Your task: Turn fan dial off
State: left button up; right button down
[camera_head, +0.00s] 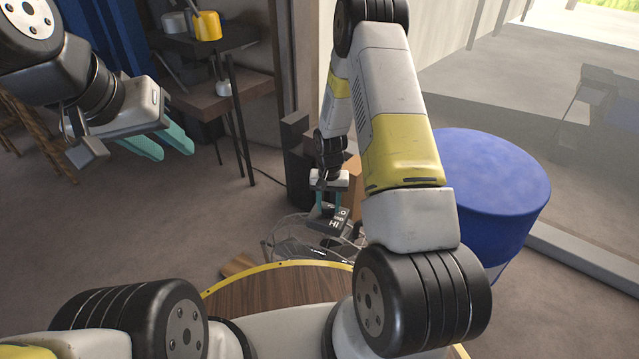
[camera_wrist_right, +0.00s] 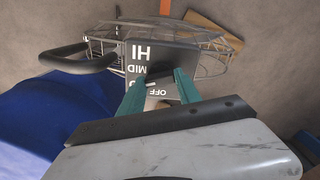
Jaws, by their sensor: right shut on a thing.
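The fan is a wire-caged floor fan (camera_head: 290,240) with a dark control box (camera_head: 335,222) on it. In the right wrist view the box (camera_wrist_right: 165,55) carries the white words HI, MID and OFF, with another label partly hidden. My right gripper (camera_head: 328,205) is above the box. In the wrist view its teal fingers (camera_wrist_right: 158,85) are on either side of the dial, shut on it. The fingers cover most of the dial, so its exact setting is unclear. My left gripper (camera_head: 178,152) is raised at the upper left, empty, with its teal fingers apart.
A blue drum (camera_head: 500,180) stands to the right of my right arm. A dark table (camera_head: 200,45) with a yellow pot (camera_head: 206,25) stands at the back left. A black handle (camera_wrist_right: 80,60) juts from the fan.

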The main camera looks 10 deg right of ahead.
aim_at(328, 207)
jog(key=n, duration=1.4)
dwell(0.5)
jog(key=c, duration=0.8)
grip_release()
jog(key=shift+c, duration=0.2)
jog(key=shift+r, duration=3.9)
